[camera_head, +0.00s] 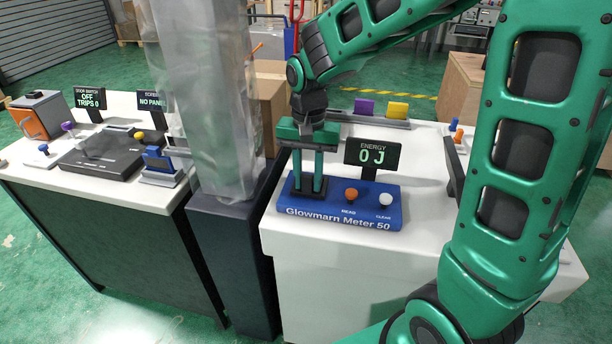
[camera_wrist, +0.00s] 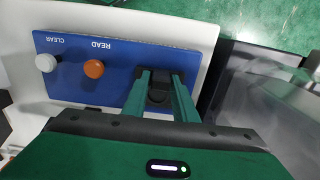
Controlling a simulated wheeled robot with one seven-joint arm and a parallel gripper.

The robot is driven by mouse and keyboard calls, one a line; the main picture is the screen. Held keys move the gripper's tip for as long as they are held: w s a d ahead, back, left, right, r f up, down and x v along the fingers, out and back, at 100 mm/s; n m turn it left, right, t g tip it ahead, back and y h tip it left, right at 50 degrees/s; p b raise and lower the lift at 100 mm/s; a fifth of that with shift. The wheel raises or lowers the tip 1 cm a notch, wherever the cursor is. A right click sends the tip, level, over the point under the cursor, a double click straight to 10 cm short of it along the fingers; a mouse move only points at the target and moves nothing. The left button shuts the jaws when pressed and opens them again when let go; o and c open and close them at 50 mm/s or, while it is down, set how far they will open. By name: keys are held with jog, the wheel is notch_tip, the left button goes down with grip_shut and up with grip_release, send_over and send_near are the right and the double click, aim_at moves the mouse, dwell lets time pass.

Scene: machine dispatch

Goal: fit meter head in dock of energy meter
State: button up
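The energy meter (camera_head: 345,212) is a blue box labelled "Glowmarn Meter 50" on the white bench. Its display (camera_head: 371,156) reads "ENERGY 0 J". Its dark dock (camera_head: 308,196) is at the left end of the box. My gripper (camera_head: 308,187) points straight down over the dock, its two green fingers apart and their tips low at it. In the wrist view a small black piece (camera_wrist: 158,92) sits between the fingers (camera_wrist: 161,84). It may be the meter head. I cannot tell whether the fingers press on it or where it ends and the dock begins.
An orange READ button (camera_head: 351,194) and a white CLEAR button (camera_head: 386,200) stand on the meter, right of my gripper. Behind is a rack with a purple block (camera_head: 364,107) and a yellow block (camera_head: 398,110). A plastic-wrapped column (camera_head: 215,100) stands close at left.

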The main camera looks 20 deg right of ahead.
jog(key=shift+o, duration=1.3)
notch_tip(320, 180, up, 11)
jog(key=shift+f, duration=0.1)
jog(key=s+d+f, duration=0.3)
jog(key=s+d, duration=0.6)
jog(key=s, duration=0.3)
jog(key=s+d+f, duration=0.4)
jog(key=s+d, duration=0.6)
jog(key=s, duration=0.2)
